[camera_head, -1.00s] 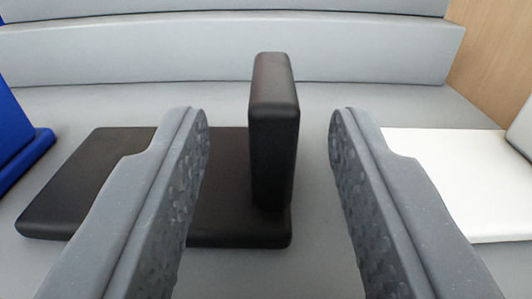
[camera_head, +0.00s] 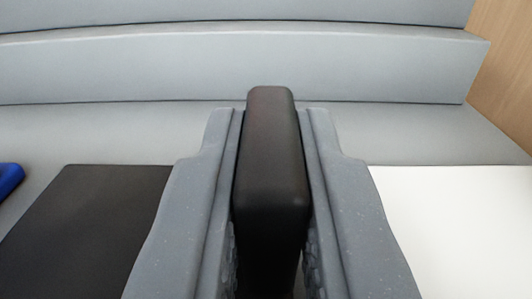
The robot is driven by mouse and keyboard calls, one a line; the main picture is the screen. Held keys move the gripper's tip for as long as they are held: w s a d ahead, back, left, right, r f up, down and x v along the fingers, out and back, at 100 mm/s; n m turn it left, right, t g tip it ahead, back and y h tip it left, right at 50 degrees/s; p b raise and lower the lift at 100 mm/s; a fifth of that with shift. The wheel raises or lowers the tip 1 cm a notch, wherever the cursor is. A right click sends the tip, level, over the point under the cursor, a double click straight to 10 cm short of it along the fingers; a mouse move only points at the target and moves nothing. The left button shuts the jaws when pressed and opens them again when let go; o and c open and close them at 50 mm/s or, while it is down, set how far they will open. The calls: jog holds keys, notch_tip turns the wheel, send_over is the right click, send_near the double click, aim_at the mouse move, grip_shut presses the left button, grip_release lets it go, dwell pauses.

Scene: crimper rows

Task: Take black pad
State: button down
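The black pad has a flat base plate and an upright block. The upright block of the black pad (camera_head: 271,170) stands between the two grey fingers of my gripper (camera_head: 272,125), in the middle of the view. Both fingers lie against its sides, so my gripper is shut on it. The flat part shows to the left of the left finger. The lower part of the block is partly hidden by the fingers. I cannot tell whether the pad rests on the grey shelf or is just off it.
A white pad (camera_head: 455,225) lies to the right. The edge of a blue pad (camera_head: 10,178) shows at the far left. Grey steps (camera_head: 400,65) rise behind, and a wooden side wall (camera_head: 510,70) stands at the back right.

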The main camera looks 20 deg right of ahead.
jog(key=shift+s+r+p, duration=0.15)
jog(key=shift+r+p, duration=2.45)
jog(key=shift+p, duration=0.2)
jog(key=shift+d+f, duration=0.1)
